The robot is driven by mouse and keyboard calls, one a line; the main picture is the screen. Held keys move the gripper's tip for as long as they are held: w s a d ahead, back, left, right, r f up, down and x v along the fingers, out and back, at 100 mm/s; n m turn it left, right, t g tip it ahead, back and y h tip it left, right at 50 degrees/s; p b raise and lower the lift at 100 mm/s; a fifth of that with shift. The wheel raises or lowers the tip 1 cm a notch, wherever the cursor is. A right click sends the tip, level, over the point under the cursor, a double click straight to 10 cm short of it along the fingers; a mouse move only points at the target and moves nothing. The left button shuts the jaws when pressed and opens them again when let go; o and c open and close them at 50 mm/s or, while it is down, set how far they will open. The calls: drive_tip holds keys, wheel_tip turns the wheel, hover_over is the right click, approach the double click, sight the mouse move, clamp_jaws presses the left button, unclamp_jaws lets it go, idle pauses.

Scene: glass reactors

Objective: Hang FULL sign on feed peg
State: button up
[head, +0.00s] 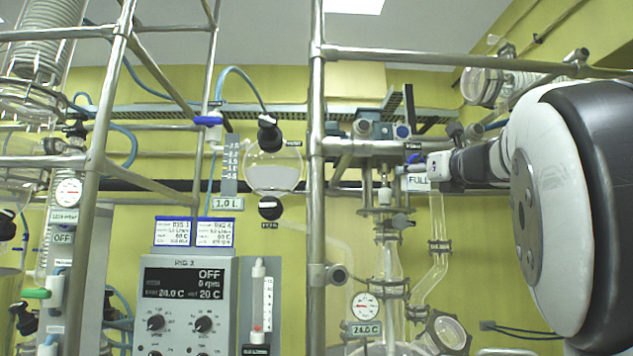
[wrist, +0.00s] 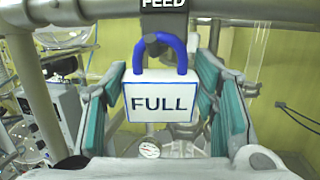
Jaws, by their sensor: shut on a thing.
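The FULL sign (wrist: 160,115) is a white plate with a blue border, black letters and a blue loop (wrist: 166,40) on top. My gripper (wrist: 161,88) is shut on it, with teal pads at its left and right edges, and it hangs upright. The grey feed peg (wrist: 152,42) shows within the loop, just below the black FEED label (wrist: 164,5). I cannot tell whether the loop rests on the peg. In the head view, the sign (head: 417,182) is at my gripper (head: 438,166), just under the FEED label (head: 413,145).
Metal frame posts (head: 316,150) and rails surround the spot. A round glass vessel (head: 273,170) hangs to the left. Glass tubing (head: 437,240) and a reactor with a gauge (head: 365,307) stand below. A control box (head: 186,300) reads OFF.

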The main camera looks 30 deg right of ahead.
drive_tip(key=o, duration=1.2)
drive_tip(key=shift+c, duration=0.7)
drive_tip(key=v, duration=0.7)
idle(0.7)
